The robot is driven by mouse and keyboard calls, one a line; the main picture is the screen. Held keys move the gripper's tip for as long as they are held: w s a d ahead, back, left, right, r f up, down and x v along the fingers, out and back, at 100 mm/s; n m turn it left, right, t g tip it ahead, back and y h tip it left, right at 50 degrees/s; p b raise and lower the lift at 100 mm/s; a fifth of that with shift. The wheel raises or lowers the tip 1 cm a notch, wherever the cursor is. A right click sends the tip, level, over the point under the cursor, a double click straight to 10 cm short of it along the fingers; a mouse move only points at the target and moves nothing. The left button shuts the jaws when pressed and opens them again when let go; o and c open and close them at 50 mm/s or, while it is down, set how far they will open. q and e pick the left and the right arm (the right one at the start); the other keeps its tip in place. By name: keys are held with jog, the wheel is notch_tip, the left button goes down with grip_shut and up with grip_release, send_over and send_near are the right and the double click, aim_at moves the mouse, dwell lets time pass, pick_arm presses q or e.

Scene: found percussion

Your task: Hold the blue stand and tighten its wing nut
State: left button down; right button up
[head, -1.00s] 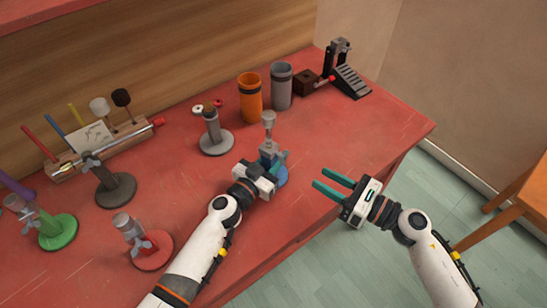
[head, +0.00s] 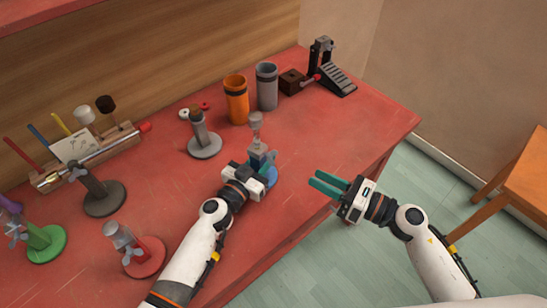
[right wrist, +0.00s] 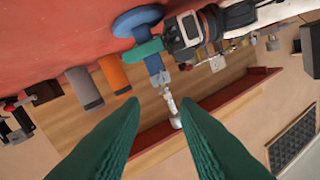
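The blue stand (head: 271,178) stands upright on the red bench, with a round blue base and a pale grey rod on top. My left gripper (head: 262,165) is shut around its post, low down, and hides part of it. In the right wrist view the stand (right wrist: 138,20) appears upside down, with a teal left finger (right wrist: 145,50) across its post. A small grey wing nut (right wrist: 162,77) seems to sit on the post; its angle is unclear. My right gripper (head: 327,183) is empty, its fingers parted by a narrow gap, right of the stand near the bench's front edge.
A grey stand (head: 204,146), orange cup (head: 236,100) and grey cup (head: 266,87) stand behind. A pedal (head: 334,83) is at the far right. Red (head: 143,257), green (head: 46,244) and dark (head: 103,198) stands are left. The bench right of the blue stand is clear.

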aim_at(270, 156)
jog(key=x, duration=1.1)
jog(key=shift+w+a+m, duration=0.2)
jog(key=shift+a+m, duration=0.1)
grip_shut()
